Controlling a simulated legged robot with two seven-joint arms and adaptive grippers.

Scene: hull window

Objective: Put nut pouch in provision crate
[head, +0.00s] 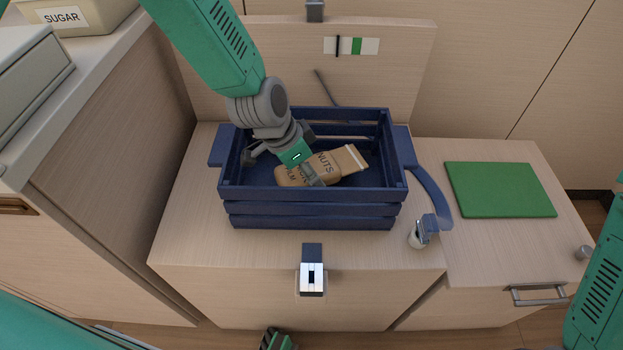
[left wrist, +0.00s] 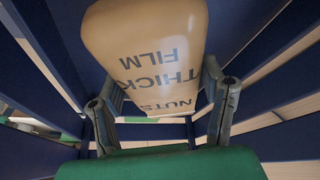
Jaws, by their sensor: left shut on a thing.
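The nut pouch (head: 347,161) is tan with dark lettering, "NUTS" among it, and a pale end strip. It lies tilted inside the blue slatted provision crate (head: 312,208), below the rim. My left gripper (head: 312,169) reaches down into the crate and is shut on the pouch. In the left wrist view the pouch (left wrist: 150,45) sits between the two fingers, with crate slats around it. Whether the pouch touches the crate floor I cannot tell.
The crate stands on a wooden chest (head: 200,245) with a metal latch (head: 312,278). A blue strap (head: 430,195) with a buckle hangs at its right. A green mat (head: 500,190) lies on the lower right surface. A sugar bin (head: 75,18) stands on the left counter.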

